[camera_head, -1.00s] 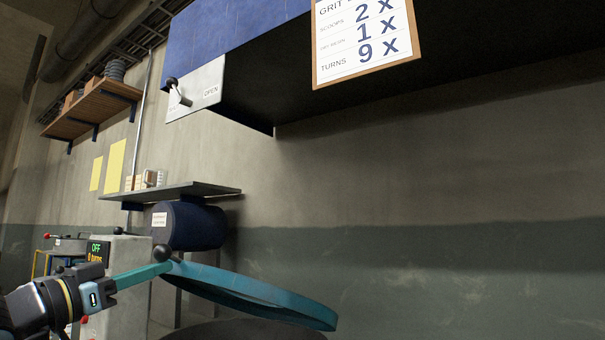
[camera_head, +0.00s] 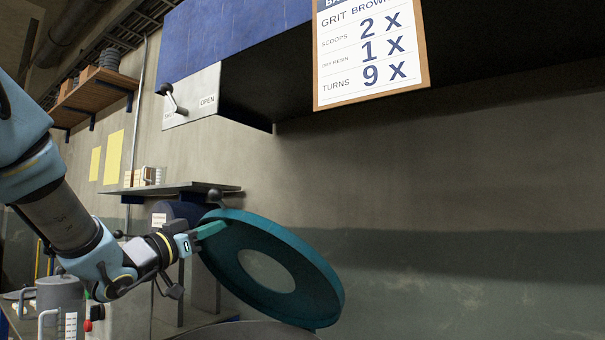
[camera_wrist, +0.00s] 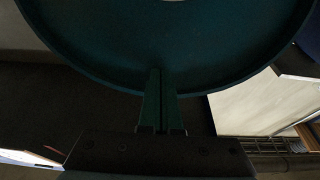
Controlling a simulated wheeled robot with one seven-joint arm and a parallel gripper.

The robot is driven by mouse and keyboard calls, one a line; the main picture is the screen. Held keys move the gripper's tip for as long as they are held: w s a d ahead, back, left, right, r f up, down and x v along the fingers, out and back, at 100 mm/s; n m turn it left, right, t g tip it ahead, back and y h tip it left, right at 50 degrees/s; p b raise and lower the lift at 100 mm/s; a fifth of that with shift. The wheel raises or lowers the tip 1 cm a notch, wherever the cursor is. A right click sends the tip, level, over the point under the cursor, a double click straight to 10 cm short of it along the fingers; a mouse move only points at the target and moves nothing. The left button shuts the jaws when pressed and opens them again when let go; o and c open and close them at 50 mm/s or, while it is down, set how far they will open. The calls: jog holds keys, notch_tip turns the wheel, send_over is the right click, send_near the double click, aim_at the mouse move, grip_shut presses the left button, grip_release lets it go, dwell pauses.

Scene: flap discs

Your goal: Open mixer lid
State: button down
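The round teal mixer lid (camera_head: 315,265) is tilted steeply up, its underside with a pale round centre facing me. A dark knob (camera_head: 215,196) shows at its upper left edge. The dark rim of the mixer drum (camera_head: 250,331) shows below, mostly out of frame. My gripper (camera_head: 212,230) reaches in from the left, its teal fingers against the lid's underside near the rim. In the wrist view the fingers (camera_wrist: 158,95) lie together with nothing visible between them, overlapping the lid (camera_wrist: 110,45). Exact contact is hard to tell.
A blue overhead hopper (camera_head: 235,45) carries a lever (camera_head: 173,98) and a recipe clipboard (camera_head: 370,50). A dark shelf (camera_head: 170,188) and a dark blue cylinder (camera_head: 175,210) stand behind my gripper. A grey pot (camera_head: 60,295) is at lower left. The wall area right of the lid is clear.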

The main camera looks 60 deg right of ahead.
jog(key=shift+y, duration=0.5)
jog(key=d+r+p, duration=0.6)
jog(key=shift+s+d, duration=0.2)
jog(key=shift+d, duration=0.05)
jog(key=d+r+y+p, duration=0.1)
jog(key=d+r+p, duration=0.1)
jog(key=d+p, duration=0.6)
jog(key=s+d+r+y+p, duration=0.1)
jog(key=d+r+p, duration=0.2)
jog(key=d+p, duration=0.5)
jog(key=d, duration=0.7)
jog(key=shift+s+d+r+y, duration=0.15)
jog(key=shift+d+r+y, duration=0.1)
jog(key=shift+y, duration=0.15)
jog(key=shift+f, duration=0.15)
jog(key=a+b, duration=0.8)
jog(key=a, duration=0.1)
jog(key=shift+w, duration=0.25)
